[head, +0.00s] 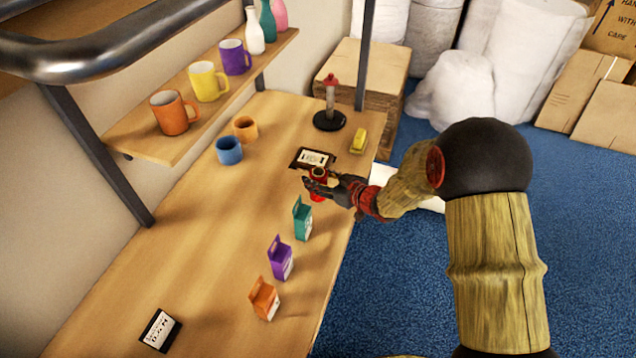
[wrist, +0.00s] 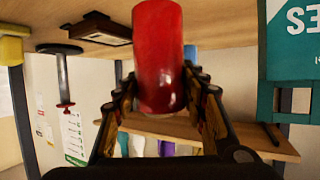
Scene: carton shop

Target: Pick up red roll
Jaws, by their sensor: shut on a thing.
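The red roll (wrist: 158,60) is a smooth red cylinder between the two fingers of my gripper (wrist: 160,95) in the wrist view. The fingers touch it on both sides. In the head view my gripper (head: 318,186) is over the right part of the wooden table, and the red roll (head: 318,197) shows in part between the dark fingers. The fingers hide much of it there. I cannot tell whether its base touches the table.
A teal carton (head: 302,218), a purple carton (head: 280,258) and an orange carton (head: 264,299) stand nearby. Behind are a dark framed block (head: 312,158), a red-topped stand (head: 330,110) and a yellow stapler-like item (head: 358,140). Blue (head: 229,150) and orange (head: 245,128) cups stand left. Table's left-front is mostly clear.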

